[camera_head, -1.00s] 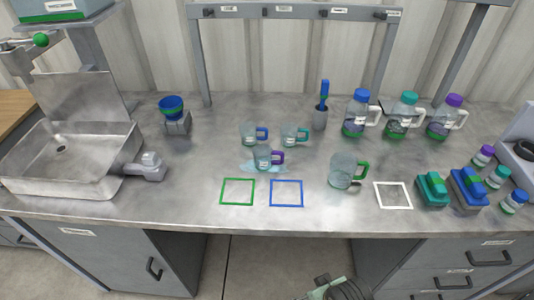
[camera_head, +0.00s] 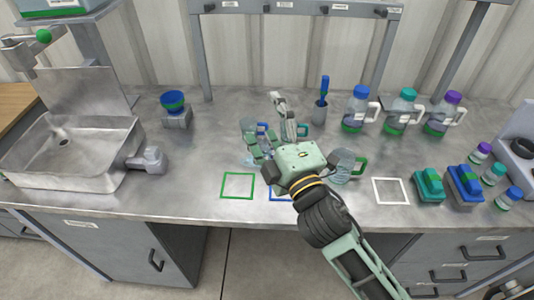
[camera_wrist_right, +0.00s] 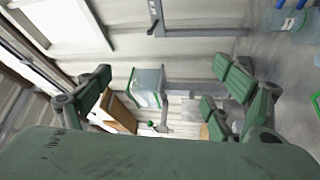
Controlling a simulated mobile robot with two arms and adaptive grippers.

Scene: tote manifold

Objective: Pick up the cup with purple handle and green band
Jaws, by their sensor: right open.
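The cup with the purple handle is hidden in the head view behind my right gripper (camera_head: 262,114). A pale blue patch (camera_head: 248,160) where it stood shows just left of the gripper. My right gripper is open over the middle of the bench, with its fingers pointing to the back. In the right wrist view its fingers (camera_wrist_right: 165,90) are spread, with nothing between them. A blue-handled cup (camera_head: 262,128) and a teal-handled cup (camera_head: 302,130) show partly around the fingers. A green-handled cup (camera_head: 342,172) stands right of the gripper, partly covered. My left gripper is not in view.
A green square outline (camera_head: 238,186) and a white one (camera_head: 390,191) mark the bench front; a blue one is mostly covered. Several bottles (camera_head: 402,119) stand at the back right. A metal sink (camera_head: 95,170) is at the left.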

